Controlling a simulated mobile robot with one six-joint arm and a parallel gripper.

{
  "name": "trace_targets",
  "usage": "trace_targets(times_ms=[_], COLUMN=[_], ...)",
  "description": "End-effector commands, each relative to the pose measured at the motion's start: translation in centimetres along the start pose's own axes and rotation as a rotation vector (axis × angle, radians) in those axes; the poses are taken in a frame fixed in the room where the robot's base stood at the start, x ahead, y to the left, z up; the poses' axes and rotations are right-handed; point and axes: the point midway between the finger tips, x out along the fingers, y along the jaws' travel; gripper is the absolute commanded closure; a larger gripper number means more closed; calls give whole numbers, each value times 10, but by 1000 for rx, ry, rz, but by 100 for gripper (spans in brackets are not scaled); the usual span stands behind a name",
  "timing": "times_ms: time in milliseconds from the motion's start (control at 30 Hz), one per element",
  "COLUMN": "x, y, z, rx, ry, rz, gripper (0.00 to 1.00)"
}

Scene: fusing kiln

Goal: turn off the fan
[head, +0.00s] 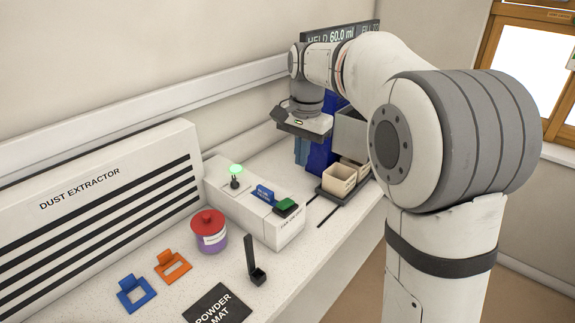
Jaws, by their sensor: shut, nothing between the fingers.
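A white control box (258,217) stands on the counter, against the right end of the dust extractor (95,215). On its top are a small black switch (235,184) below a glowing green lamp (235,169), a blue labelled tag (263,193) and a green block on a dark base (285,205). Which way the switch leans is hard to tell. My gripper (304,125) is shut and empty, above and behind the box's right part, apart from it. Its fingertips are hard to make out.
A red-lidded purple jar (210,232), a black scoop-like tool (255,265), orange (172,266) and blue (136,293) pieces and a powder mat (218,305) lie in front. Cream bins (340,178) and blue containers stand right of the box, under my arm. A display (330,35) hangs behind.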

Motion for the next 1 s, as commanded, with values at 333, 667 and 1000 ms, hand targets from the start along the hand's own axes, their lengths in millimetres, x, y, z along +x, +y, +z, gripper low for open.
trace_targets(times_ms=[333, 667, 1000], x=[13, 62, 72], y=[132, 208, 218], z=[84, 145, 154], rx=[-356, -605, -644], ry=[153, 265, 281], rz=[-56, -47, -43], gripper=[100, 100, 100])
